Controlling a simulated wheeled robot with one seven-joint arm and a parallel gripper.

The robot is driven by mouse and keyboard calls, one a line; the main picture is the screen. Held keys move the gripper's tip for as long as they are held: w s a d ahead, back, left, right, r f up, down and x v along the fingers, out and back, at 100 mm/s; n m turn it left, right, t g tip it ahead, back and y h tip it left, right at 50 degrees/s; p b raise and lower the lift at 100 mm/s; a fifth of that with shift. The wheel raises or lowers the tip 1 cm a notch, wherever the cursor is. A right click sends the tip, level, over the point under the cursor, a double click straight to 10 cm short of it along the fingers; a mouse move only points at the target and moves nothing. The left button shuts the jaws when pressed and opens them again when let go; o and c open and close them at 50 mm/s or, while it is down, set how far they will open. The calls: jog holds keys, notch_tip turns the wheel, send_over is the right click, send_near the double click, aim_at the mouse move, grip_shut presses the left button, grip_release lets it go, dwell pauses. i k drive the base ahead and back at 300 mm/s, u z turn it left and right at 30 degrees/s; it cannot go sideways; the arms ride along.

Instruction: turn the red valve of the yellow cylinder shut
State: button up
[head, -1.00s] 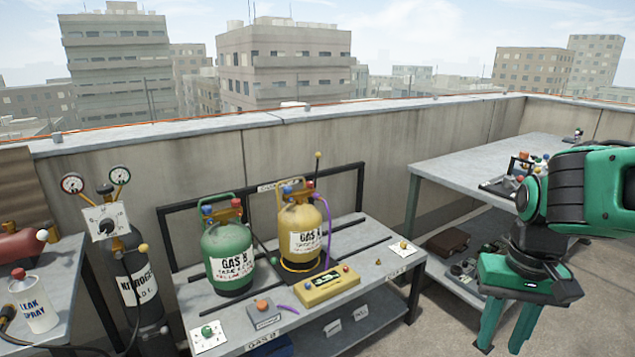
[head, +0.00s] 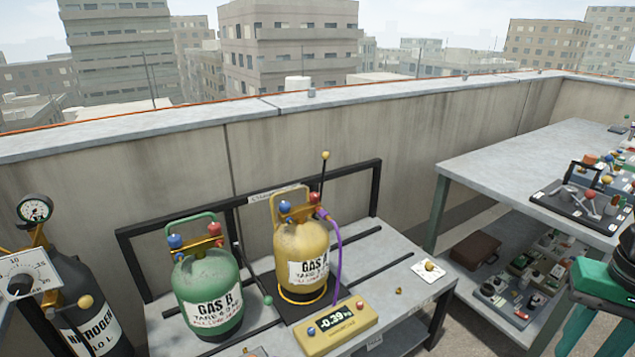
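The yellow cylinder (head: 302,248), labelled GAS A, stands upright on a dark scale plate on the bench. Its red valve (head: 314,199) is at the top right, beside a blue one (head: 284,206). A purple hose (head: 338,245) runs from near the red valve down the cylinder's right side. How far the valve is turned cannot be seen. My gripper (head: 594,342) is at the lower right, far from the cylinder, its green fingers apart with nothing seen between them. Its fingertips are at the bottom edge of the picture.
A green GAS B cylinder (head: 207,292) with its own red and blue valves stands close on the left. A yellow scale box (head: 337,326) showing -0.39 sits in front. A black rack (head: 375,190) is behind. A cluttered grey table (head: 520,165) stands right.

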aim_at(315, 197)
jog(key=u, duration=0.4)
jog(key=i, duration=0.85)
jog(key=u, duration=0.6)
